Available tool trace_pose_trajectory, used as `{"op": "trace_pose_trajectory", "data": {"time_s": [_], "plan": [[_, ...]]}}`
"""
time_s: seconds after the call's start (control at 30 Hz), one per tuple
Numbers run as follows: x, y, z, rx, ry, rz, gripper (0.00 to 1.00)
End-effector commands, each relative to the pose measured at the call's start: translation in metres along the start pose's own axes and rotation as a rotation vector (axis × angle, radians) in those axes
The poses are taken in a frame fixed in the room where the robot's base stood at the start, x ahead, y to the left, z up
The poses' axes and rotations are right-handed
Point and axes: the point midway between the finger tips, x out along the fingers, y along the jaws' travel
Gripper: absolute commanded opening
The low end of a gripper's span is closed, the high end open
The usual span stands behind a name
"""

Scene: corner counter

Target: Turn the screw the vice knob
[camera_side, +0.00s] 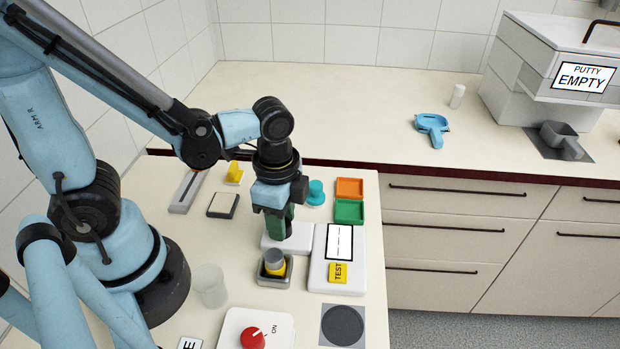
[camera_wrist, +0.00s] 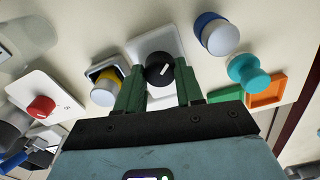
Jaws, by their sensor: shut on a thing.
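The knob (camera_wrist: 158,68), black with a white pointer line, stands on a white block (camera_wrist: 151,44) in the wrist view. My gripper (camera_wrist: 159,84) has its two green fingers on either side of the knob and is shut on it. In the side view my gripper (camera_side: 279,224) points down at the white block (camera_side: 287,238), and its fingers hide the knob there. I cannot make out vice jaws in either view.
Close by stand a grey tray (camera_side: 263,282) holding a yellow-and-grey piece, and a white tester (camera_side: 316,274) with a yellow TEST label.

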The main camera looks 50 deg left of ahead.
Motion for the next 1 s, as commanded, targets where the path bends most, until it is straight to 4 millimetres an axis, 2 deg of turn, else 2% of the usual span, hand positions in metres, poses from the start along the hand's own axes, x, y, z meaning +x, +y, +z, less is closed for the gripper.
{"op": "trace_pose_trajectory", "data": {"time_s": [0.03, 0.07, 0.2, 0.23, 0.67, 1.0], "plan": [[0.0, 0.0, 0.001, 0.001, -0.002, 0.0, 0.06], [0.0, 0.0, 0.001, 0.001, -0.002, 0.0, 0.38], [0.0, 0.0, 0.001, 0.001, -0.002, 0.0, 0.59], [0.0, 0.0, 0.001, 0.0, -0.002, 0.0, 0.62], [-0.006, 0.0, 0.0, -0.001, -0.001, 0.0, 0.62], [-0.039, 0.0, 0.0, -0.001, -0.001, 0.0, 0.62]]}}
